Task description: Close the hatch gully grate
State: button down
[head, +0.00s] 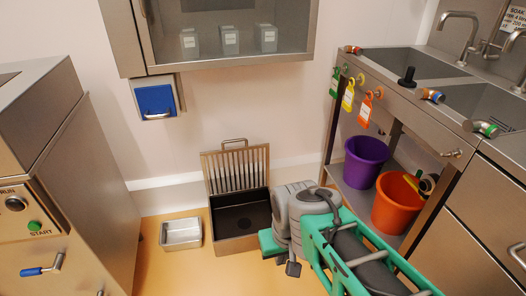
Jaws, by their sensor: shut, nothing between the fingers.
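The gully grate (235,170) is a barred metal panel with a loop handle (234,142) at its top edge. It stands raised, near upright, at the back of the open gully box (234,244) on the floor. The box is a square metal frame with a dark inside. My gripper (293,267) is seen small and dark below the grey end of my arm, at the right front of the box. It is shut and empty, apart from the grate. My arm hides the box's right front corner.
A small metal tray (181,233) lies on the floor left of the box. A steel machine (85,185) stands at left. At right, a sink bench (400,90) has a purple bucket (366,162) and an orange bucket (398,203) on its shelf. A cabinet (220,65) hangs above.

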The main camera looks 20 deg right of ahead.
aim_at(248, 147)
jog(key=u, duration=0.7)
jog(key=i, duration=1.05)
jog(key=z, duration=0.75)
